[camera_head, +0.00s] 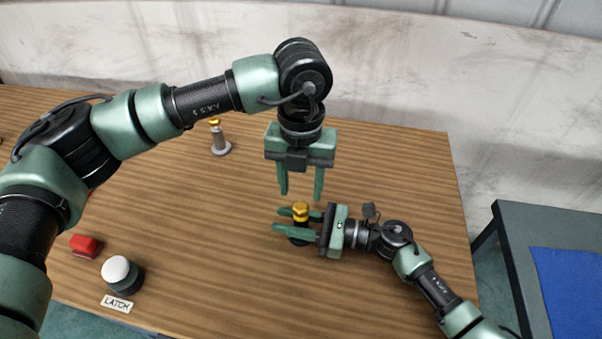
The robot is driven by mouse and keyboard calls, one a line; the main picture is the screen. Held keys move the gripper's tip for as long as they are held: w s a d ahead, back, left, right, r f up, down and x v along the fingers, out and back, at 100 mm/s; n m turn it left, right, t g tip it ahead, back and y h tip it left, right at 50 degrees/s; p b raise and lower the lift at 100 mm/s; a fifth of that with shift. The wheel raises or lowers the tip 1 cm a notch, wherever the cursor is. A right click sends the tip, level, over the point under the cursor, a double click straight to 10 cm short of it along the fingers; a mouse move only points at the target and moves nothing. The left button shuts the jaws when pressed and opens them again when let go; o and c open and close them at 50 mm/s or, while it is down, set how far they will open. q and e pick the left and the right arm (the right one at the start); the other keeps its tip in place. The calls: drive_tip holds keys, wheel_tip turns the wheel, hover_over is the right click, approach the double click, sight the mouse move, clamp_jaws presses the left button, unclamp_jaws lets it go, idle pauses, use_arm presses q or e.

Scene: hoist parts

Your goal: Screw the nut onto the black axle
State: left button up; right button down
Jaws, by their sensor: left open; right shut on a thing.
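A gold nut (301,208) sits at the top of the black axle (300,241), which stands on the wooden table right of the middle. I cannot tell how far the nut is threaded. My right gripper (288,220) reaches in from the right, its fingers on either side of the axle below the nut, shut on the axle. The fingers hide part of the axle. My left gripper (301,194) points down, open and empty, with its fingertips just above the nut.
A grey post (220,144) with a gold top stands at the back left. A red block (86,245) and a white-topped button (117,271) beside a "LATCH" label (117,303) are at the front left. A side table with a blue mat (572,290) is at right.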

sight(301, 205)
use_arm(q)
drive_tip(key=shift+f, duration=2.6)
clamp_jaws()
drive_tip(key=m, duration=1.1)
drive_tip(key=shift+m, duration=0.4)
drive_tip(key=m, duration=0.3)
drive_tip(key=shift+o, duration=0.8)
unclamp_jaws()
